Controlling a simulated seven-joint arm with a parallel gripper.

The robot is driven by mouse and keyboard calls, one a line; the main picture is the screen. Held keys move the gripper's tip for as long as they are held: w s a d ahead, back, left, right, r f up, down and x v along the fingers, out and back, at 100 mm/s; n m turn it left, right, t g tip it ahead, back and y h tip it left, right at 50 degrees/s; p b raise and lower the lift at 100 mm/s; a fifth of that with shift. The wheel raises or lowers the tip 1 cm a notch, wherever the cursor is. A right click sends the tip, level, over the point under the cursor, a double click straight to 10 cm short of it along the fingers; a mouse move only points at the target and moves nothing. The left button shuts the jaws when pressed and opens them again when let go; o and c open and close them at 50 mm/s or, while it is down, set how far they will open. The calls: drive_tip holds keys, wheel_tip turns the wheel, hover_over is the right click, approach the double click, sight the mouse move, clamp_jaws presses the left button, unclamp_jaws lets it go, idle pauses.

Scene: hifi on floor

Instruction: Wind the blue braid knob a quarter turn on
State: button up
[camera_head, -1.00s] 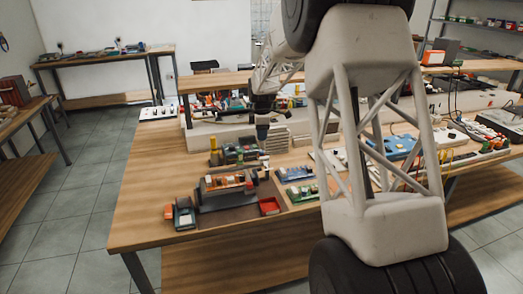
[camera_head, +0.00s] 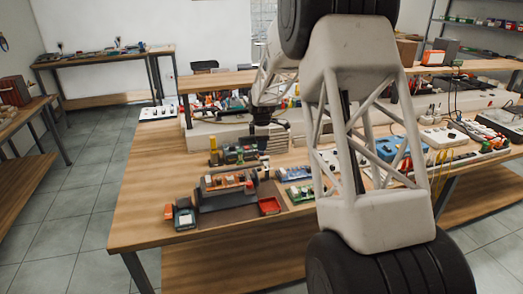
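I cannot make out the blue braid knob with certainty; the parts on the bench are small at this distance. A dark grey stepped stand (camera_head: 222,200) sits on the near part of the wooden bench (camera_head: 150,205), with orange and pale small parts on it. A green device (camera_head: 236,154) with a yellow post sits behind the stand. My gripper (camera_head: 264,139) is over the bench behind the stand, just right of the green device. Its fingers are dark, tiny and partly lost against the background, so their opening and any contact are unclear.
A red tray (camera_head: 269,206) lies right of the stand and a grey-green bin (camera_head: 184,217) left of it. My arm hides part of the bench's right side.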

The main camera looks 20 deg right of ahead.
sight(261, 153)
drive_tip(key=shift+f, duration=1.55)
drive_tip(key=c, duration=0.6)
drive_tip(key=shift+c, duration=0.2)
drive_tip(key=shift+m, duration=0.4)
